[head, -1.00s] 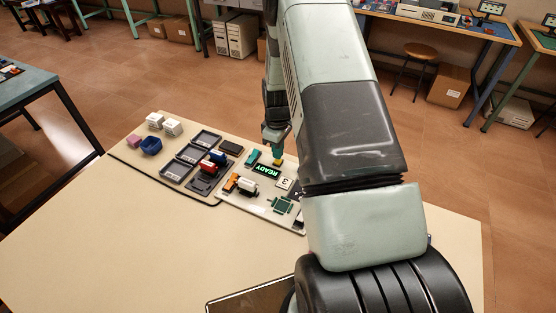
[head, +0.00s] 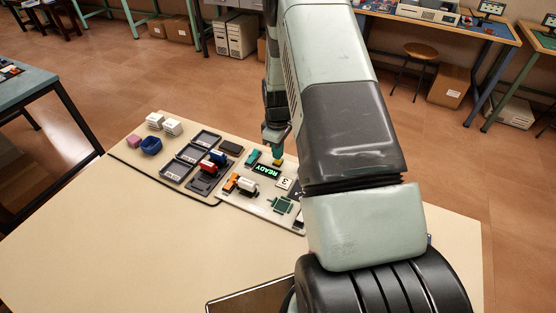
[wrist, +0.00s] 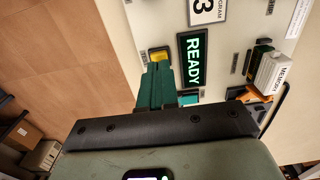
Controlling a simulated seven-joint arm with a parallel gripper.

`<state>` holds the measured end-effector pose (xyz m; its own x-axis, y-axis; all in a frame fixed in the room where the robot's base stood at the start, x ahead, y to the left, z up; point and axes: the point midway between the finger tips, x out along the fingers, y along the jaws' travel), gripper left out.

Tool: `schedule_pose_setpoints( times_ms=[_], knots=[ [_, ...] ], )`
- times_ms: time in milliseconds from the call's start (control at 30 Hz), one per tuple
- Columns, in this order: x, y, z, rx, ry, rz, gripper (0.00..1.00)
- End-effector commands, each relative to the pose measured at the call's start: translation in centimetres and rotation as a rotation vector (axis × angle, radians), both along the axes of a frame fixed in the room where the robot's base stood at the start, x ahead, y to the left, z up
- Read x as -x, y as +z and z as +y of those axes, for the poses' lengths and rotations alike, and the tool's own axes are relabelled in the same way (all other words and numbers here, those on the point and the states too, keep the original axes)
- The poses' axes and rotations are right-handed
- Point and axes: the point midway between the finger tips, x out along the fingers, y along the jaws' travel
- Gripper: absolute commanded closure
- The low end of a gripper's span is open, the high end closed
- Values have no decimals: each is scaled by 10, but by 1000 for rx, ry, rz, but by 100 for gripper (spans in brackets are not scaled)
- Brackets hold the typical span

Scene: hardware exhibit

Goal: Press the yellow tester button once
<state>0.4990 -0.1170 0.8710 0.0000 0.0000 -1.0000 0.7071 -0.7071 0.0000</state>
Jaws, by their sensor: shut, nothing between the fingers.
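The yellow tester button (wrist: 158,54) sits in a dark surround on the light panel, beside the lit green READY display (wrist: 193,60). In the head view the button (head: 277,162) shows as a small yellow patch just under my gripper (head: 276,152). In the wrist view my gripper's teal fingers (wrist: 158,68) are together, with nothing between them. Their tips overlap the near part of the button in that view. I cannot tell whether they touch it. The READY display also shows in the head view (head: 267,170).
A card marked 3 (head: 284,183) and a white memory module (wrist: 271,73) are on the panel near the display. Dark trays (head: 177,171), a blue bin (head: 151,146) and white boxes (head: 172,127) stand to the left. The front of the table (head: 130,240) is clear.

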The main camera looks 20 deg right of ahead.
Motion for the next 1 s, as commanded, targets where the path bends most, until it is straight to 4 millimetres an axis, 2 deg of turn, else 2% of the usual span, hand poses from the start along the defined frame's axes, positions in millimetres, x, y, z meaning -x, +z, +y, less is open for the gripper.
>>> schedule_pose_setpoints(
  times_ms=[1000],
  knots=[
    [0, -16, 0, -1, 0, 1, 100]
  ],
)
